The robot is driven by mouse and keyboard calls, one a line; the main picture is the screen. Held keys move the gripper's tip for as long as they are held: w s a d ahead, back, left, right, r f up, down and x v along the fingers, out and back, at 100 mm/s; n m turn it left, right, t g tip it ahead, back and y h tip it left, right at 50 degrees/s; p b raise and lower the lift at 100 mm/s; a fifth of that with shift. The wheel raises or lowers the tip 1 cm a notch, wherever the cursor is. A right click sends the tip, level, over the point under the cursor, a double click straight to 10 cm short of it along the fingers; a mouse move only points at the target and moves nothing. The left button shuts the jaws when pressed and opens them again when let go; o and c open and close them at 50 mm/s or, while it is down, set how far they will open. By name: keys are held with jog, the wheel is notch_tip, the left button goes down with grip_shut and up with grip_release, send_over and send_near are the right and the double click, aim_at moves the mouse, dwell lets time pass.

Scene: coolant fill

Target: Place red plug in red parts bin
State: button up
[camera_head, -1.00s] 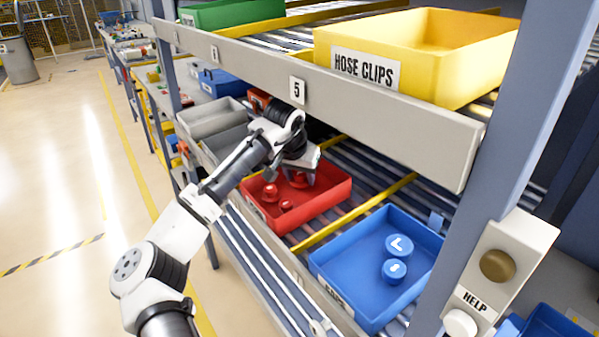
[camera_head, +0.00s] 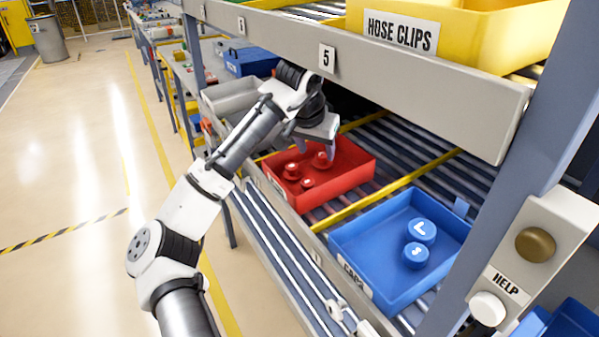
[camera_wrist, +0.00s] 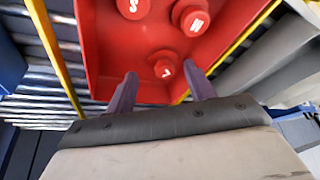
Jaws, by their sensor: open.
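The red bin (camera_head: 345,190) sits on the roller shelf and holds three red plugs: a left plug (camera_head: 292,171), a back plug (camera_head: 320,160) and a small front plug (camera_head: 307,184). In the wrist view, the plugs are lettered: one with S (camera_wrist: 133,8), one with what looks like N or M (camera_wrist: 192,17), and a smaller one with L (camera_wrist: 163,66). All appear to rest in the bin. My gripper (camera_head: 316,149) is above the back of the bin, open and empty. The wrist view shows its two fingers (camera_wrist: 160,76) apart, with the L plug seen between their tips.
A blue bin (camera_head: 372,276) with two blue caps (camera_head: 420,231) stands to the right, past a yellow divider (camera_head: 385,190). Grey bins (camera_head: 232,97) are beyond the red bin. The upper shelf beam (camera_head: 430,90) and a yellow hose-clips bin (camera_head: 470,30) overhang close to my arm.

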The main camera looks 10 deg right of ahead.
jog(key=b, duration=0.2)
send_over(308, 188)
jog(key=a, duration=0.2)
jog(key=shift+s+a, duration=0.2)
jog(key=shift+s, duration=0.25)
